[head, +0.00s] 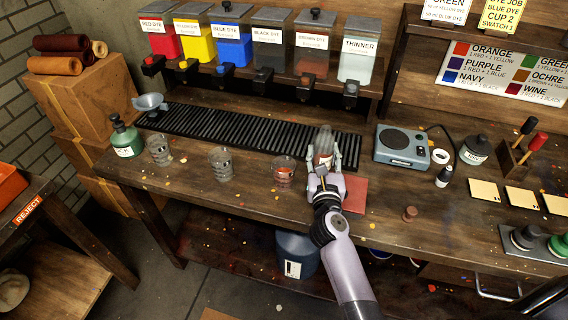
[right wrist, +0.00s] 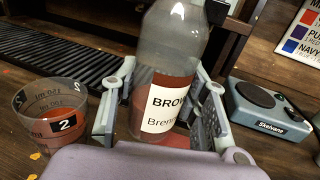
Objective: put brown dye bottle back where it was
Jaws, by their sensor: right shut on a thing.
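My right gripper (head: 323,158) is shut around the brown dye bottle (head: 325,142), a clear bottle with reddish-brown liquid and a white label. A red square mat (head: 355,195) lies just right of my wrist. My left gripper is not in view.
A cup marked 2 (right wrist: 52,115) with reddish liquid stands left of the bottle. Two more cups (head: 221,163) (head: 159,150) stand farther left. A black slatted rack (head: 240,131) lies behind. A scale (head: 403,146) is to the right. A small brown stopper (head: 409,213) lies on the table (head: 450,225).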

